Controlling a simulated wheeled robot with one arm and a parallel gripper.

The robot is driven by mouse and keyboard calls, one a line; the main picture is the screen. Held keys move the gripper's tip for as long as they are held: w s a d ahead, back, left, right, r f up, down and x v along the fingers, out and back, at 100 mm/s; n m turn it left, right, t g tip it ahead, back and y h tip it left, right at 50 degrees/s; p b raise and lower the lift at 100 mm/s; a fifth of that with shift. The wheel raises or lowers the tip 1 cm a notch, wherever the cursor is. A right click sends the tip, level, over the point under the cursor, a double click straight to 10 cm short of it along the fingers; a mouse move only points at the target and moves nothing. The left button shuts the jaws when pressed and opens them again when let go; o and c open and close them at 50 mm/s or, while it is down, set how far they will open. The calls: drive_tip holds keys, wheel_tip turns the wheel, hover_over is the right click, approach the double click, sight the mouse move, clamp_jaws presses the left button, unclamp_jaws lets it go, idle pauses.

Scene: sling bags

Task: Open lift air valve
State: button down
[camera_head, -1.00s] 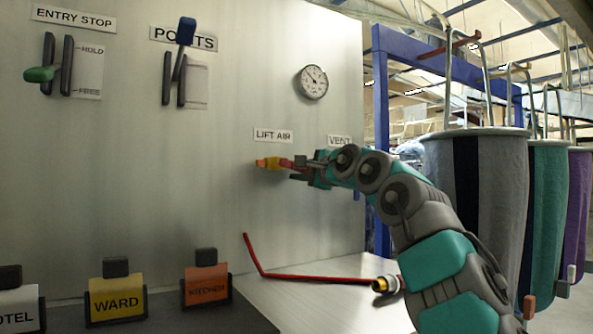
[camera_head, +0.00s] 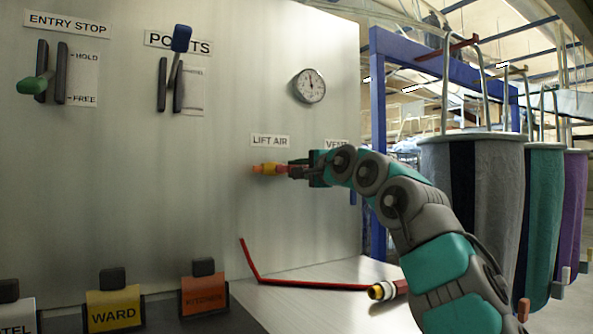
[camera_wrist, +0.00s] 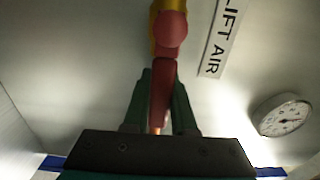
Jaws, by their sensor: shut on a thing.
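The lift air valve (camera_head: 265,169) is a small yellow and orange fitting on the pale panel, under the LIFT AIR label (camera_head: 270,141). Its red lever (camera_head: 283,168) points right, toward my gripper (camera_head: 294,170). In the wrist view the red lever (camera_wrist: 161,85) runs down from the yellow and red valve body (camera_wrist: 170,30) and sits between my two green fingers. My gripper (camera_wrist: 161,100) is shut on the lever. The fingers hide part of its far end.
A round gauge (camera_head: 309,86) is above right of the valve, and a VENT label (camera_head: 336,144) is partly behind my arm. Hanging bags (camera_head: 470,200) are at right.

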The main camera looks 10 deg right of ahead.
drive_tip(key=c, duration=0.7)
unclamp_jaws()
drive_tip(key=b+v, duration=0.4)
drive_tip(key=v, duration=0.3)
drive_tip(key=shift+s+r, duration=0.1)
drive_tip(key=shift+s, duration=0.3)
